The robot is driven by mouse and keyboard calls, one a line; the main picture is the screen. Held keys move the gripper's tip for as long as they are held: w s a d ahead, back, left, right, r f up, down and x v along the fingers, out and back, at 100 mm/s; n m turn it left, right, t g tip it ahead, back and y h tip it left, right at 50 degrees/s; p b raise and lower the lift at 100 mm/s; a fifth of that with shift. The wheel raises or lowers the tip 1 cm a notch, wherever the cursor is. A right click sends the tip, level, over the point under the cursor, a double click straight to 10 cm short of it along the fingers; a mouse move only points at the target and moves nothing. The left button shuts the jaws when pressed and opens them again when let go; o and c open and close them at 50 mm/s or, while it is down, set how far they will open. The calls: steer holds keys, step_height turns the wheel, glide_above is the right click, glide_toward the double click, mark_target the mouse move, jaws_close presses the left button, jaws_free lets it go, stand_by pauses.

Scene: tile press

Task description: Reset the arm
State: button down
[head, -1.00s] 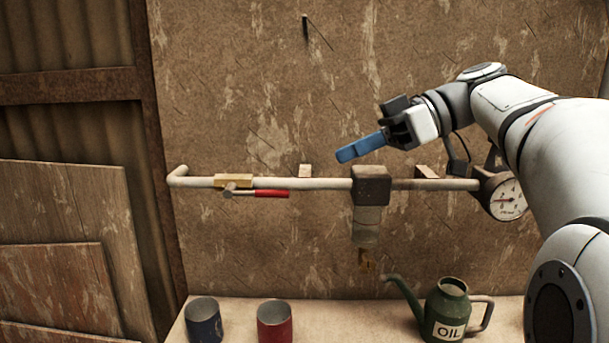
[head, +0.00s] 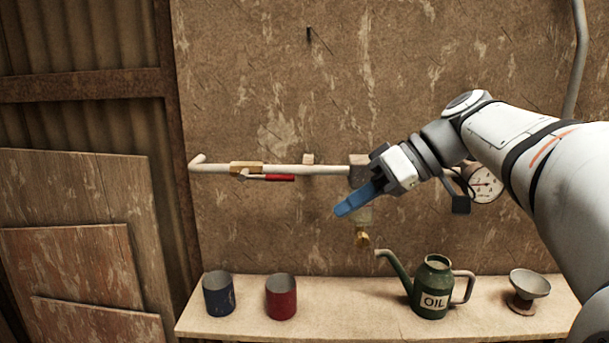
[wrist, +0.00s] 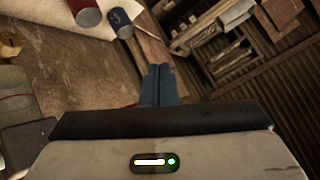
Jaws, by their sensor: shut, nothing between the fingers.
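My gripper (head: 345,208) has blue fingers, shut with nothing between them. In the head view it points left and slightly down, in front of the wall and the pipe's dark block (head: 359,166), which it partly covers. In the wrist view the blue fingers (wrist: 158,82) lie together, pointing away from the camera. My arm reaches in from the right side of the head view.
A pipe (head: 325,170) with a red-handled valve (head: 268,177) and a gauge (head: 485,183) runs along the wall. The shelf (head: 345,300) below holds a blue cup (head: 218,295), a red cup (head: 281,298), a green oil can (head: 433,285) and a grey bowl-topped stand (head: 528,288).

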steer(key=s+d+f+m+h+p, duration=0.1)
steer(key=s+d+f+m+h, duration=0.1)
steer(key=f, duration=0.5)
steer(key=s+d+f+m+t+h+p, duration=0.1)
steer(key=s+d+f+m+h+p, duration=0.1)
steer(key=s+f, duration=0.4)
steer(key=s+d+f+m+h+p, duration=0.1)
steer(key=s+d+f+m+h, duration=0.2)
steer(key=f+m+h, duration=0.3)
step_height(320, 180, down, 2)
steer(key=shift+s+d+f+t, duration=0.1)
steer(key=shift+s+d+t, duration=0.3)
steer(key=shift+s, duration=0.1)
